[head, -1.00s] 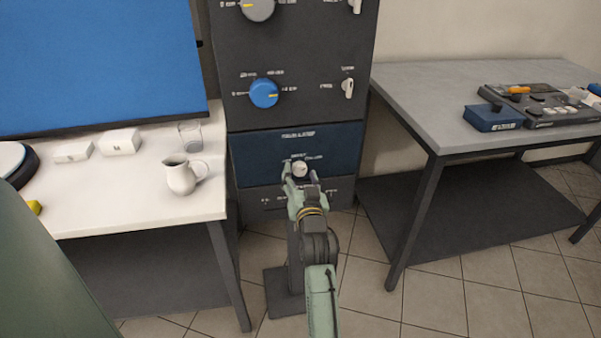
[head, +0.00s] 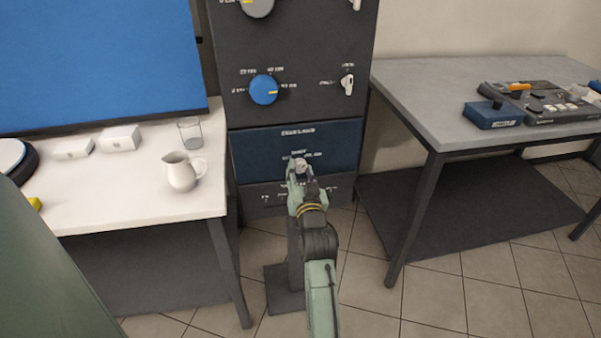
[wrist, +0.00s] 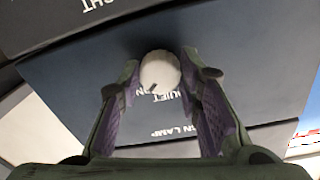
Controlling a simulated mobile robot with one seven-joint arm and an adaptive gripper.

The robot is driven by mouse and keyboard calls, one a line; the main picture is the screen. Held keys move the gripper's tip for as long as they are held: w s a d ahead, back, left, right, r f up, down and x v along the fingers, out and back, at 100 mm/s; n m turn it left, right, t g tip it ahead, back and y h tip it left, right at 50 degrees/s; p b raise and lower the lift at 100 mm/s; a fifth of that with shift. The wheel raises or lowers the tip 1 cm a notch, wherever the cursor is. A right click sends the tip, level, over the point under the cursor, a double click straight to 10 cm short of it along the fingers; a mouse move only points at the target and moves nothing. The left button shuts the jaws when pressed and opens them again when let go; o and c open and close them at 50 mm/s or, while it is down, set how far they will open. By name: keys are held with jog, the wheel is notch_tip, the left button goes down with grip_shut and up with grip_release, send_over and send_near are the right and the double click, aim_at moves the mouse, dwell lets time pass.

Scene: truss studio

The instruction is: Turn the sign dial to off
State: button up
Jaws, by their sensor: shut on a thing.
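The sign dial is a small round white knob on a dark blue panel. It shows in the wrist view (wrist: 160,71) and, partly covered, in the head view (head: 301,163). A short dark mark on the knob points down and slightly left in the wrist view, toward printed lettering. "QUIET", "ON" and part of "LAMP" are legible around it, partly cut off or hidden. My gripper (head: 300,170) reaches the panel from the front. In the wrist view its fingers (wrist: 161,80) are on both sides of the knob, shut on it.
A large blue dial (head: 264,89) and a small white switch (head: 347,85) sit on the cabinet above. A white table (head: 120,200) with a pitcher (head: 181,172) and glass (head: 190,132) stands left. A grey table (head: 430,100) with control boxes stands right.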

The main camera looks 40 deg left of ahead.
jog(key=shift+f+n+b, duration=0.1)
jog(key=shift+n+b, duration=0.3)
jog(key=shift+b, duration=0.05)
jog(key=shift+c, duration=0.2)
jog(key=n+b, duration=0.3)
jog(key=b, duration=0.1)
jog(key=shift+f+n, duration=0.15)
jog(key=shift+n, duration=0.25)
jog(key=n+b, duration=0.4)
jog(key=n, duration=0.1)
jog(key=shift+w+d+n+b, duration=0.15)
jog(key=shift+n+b, duration=0.15)
jog(key=shift+b, duration=0.05)
jog(key=n+b, duration=0.4)
jog(key=n, duration=0.1)
jog(key=shift+n+y+b, duration=0.3)
jog(key=shift+y+b, duration=0.05)
jog(key=shift+y, duration=0.05)
jog(key=n+b, duration=0.3)
jog(key=n, duration=0.1)
jog(key=shift+r, duration=0.2)
jog(key=shift+r+n, duration=0.1)
jog(key=shift+n, duration=0.4)
jog(key=o, duration=1.1)
jog(key=shift+o, duration=0.2)
